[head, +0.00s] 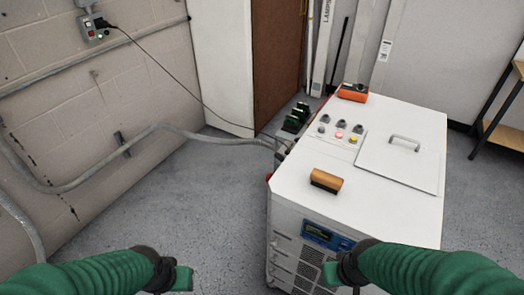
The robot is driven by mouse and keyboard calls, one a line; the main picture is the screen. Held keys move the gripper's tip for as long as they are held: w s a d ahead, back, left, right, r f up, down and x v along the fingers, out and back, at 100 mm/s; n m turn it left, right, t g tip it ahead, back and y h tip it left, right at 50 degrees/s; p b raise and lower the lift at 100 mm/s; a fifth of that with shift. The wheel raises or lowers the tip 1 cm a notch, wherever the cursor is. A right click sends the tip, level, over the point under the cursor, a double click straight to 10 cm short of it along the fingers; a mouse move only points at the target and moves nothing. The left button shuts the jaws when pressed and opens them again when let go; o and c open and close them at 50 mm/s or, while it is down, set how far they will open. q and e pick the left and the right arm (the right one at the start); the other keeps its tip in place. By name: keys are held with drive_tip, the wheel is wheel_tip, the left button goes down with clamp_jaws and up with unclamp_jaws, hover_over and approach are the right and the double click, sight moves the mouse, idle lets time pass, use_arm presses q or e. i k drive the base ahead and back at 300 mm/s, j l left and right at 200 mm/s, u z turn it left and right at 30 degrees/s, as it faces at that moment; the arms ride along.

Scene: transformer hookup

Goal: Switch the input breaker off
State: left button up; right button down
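A white cabinet (290,215) stands right of centre. Its top has a panel with several dark knobs (343,123) and coloured buttons (339,134). A small grey box (92,27) with a red part and a plugged-in black cable is on the wall at the upper left. I cannot tell which control is the input breaker, nor its position. My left gripper (183,278) is low at the centre left, over the floor and apart from the cabinet. My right gripper (333,273) is low in front of the cabinet's front face. Neither visibly holds anything; their finger openings are unclear.
A wooden-backed brush (326,180) and an orange device (353,92) lie on the cabinet top, near a handled lid (400,160). Green-and-black parts (297,117) are behind its left side. A black cable (165,72) spans from wall to cabinet. Floor at left is clear.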

sight(279, 157)
drive_tip(key=u, duration=1.4)
drive_tip(key=i+l, duration=0.1)
drive_tip(key=l, duration=0.85)
